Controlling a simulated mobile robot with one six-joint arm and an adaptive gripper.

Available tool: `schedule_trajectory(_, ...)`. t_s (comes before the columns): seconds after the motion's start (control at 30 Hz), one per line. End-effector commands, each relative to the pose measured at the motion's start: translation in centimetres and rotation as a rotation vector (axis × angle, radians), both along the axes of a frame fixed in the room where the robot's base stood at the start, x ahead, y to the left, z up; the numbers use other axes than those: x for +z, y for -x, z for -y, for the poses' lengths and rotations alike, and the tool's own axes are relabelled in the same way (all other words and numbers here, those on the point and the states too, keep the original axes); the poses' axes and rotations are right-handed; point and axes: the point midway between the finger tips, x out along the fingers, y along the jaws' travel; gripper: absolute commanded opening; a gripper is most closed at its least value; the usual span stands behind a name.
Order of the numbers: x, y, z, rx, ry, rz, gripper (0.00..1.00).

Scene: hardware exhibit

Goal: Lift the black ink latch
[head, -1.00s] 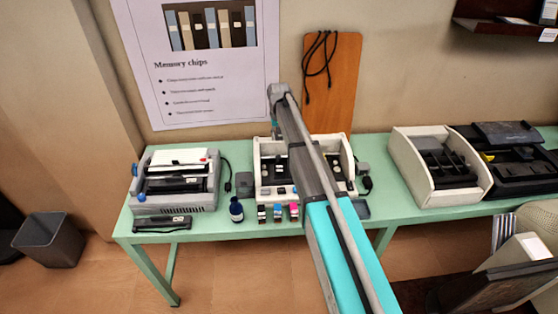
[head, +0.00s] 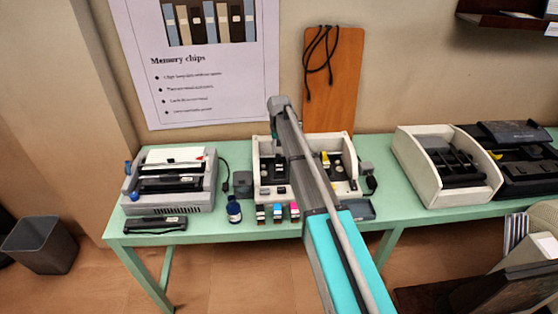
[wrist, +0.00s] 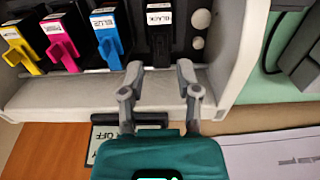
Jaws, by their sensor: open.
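The black ink latch (wrist: 160,46) hangs below a white BLACK label in the wrist view, at the end of a row of coloured latches in a cream-white printer housing (wrist: 232,50). My gripper (wrist: 160,72) is open and empty. Its two grey fingertips stand either side of the latch's lower end; I cannot tell if they touch it.
Blue (wrist: 108,42), magenta (wrist: 62,45) and yellow (wrist: 20,50) latches sit beside the black one. The housing's side wall is close on the other side. A grey device (head: 168,182) and a dark blue bottle (head: 234,210) stand left of the printer on the table (head: 385,222).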

Motion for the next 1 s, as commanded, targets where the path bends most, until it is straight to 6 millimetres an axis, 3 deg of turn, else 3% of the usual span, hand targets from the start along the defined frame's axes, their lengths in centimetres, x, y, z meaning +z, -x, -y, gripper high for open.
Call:
schedule_trajectory(0.43, -3.5, 0.0, 0.0, 0.0, 0.0, 0.0, 0.43)
schedule_trajectory(1.0, -4.1, 0.0, 0.0, 0.0, 0.0, 0.0, 0.43)
